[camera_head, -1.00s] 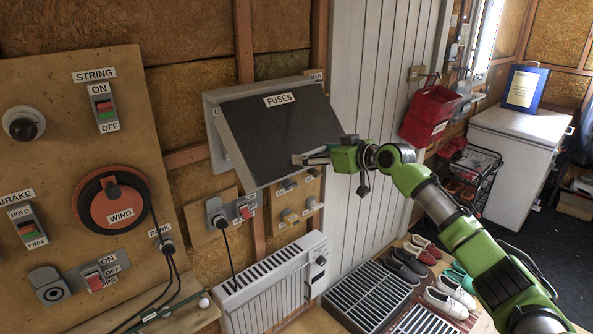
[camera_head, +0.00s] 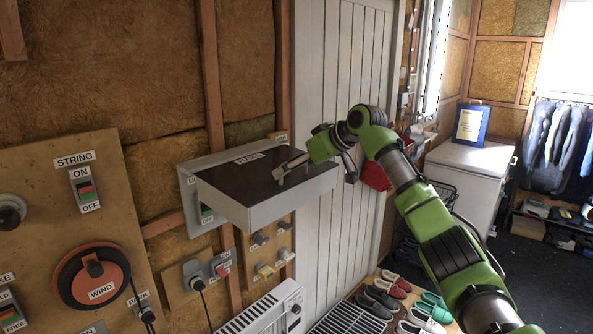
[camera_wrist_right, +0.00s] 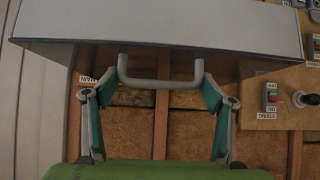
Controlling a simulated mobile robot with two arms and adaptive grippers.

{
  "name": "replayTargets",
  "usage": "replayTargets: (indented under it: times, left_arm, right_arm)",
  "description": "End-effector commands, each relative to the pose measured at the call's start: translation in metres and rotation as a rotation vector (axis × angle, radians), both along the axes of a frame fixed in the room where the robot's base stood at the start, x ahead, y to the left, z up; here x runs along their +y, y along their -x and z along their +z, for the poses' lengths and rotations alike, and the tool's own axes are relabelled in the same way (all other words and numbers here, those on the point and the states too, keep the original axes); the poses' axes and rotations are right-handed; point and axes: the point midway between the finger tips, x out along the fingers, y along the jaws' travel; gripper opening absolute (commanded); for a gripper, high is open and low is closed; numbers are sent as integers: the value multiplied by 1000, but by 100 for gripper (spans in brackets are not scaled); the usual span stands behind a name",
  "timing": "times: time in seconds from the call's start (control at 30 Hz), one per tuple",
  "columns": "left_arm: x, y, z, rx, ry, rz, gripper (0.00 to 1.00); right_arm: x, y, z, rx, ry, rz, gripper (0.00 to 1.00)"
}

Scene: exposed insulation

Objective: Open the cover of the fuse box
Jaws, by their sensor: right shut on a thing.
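The fuse box cover (camera_head: 235,185) is swung up from its wall-mounted grey back (camera_head: 190,190), with its dark labelled face turned mostly upward. Part of a green switch (camera_head: 205,212) shows beneath it. My right gripper (camera_head: 288,167) is at the outer part of this face. In the right wrist view, the grey bar handle (camera_wrist_right: 160,84) of the cover (camera_wrist_right: 160,30) lies between the fingers of my right gripper (camera_wrist_right: 160,75), which is shut on it. My left gripper is not in view.
A board with switches and a red WIND dial (camera_head: 95,272) stands at the left. Sockets and plugs (camera_head: 265,268) and a white heater (camera_head: 265,312) are below the box. White panelling (camera_head: 335,120) is at its right.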

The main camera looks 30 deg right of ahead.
Motion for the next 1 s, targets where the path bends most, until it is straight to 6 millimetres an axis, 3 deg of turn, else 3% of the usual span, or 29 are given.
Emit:
replayTargets:
  times: [0.17, 0.63, 0.67, 0.7, 1.0]
  left_arm:
    - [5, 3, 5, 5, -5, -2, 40]
    - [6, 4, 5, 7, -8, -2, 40]
    - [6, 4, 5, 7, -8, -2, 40]
    - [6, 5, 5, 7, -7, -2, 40]
    - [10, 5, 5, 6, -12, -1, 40]
  right_arm:
    - [1, -3, 9, 28, 12, -2, 38]
    - [1, -2, 7, 46, 19, -1, 38]
    - [1, -2, 6, 46, 19, -1, 79]
    - [1, -2, 6, 47, 19, -1, 82]
    - [0, -1, 8, 46, 18, 0, 82]
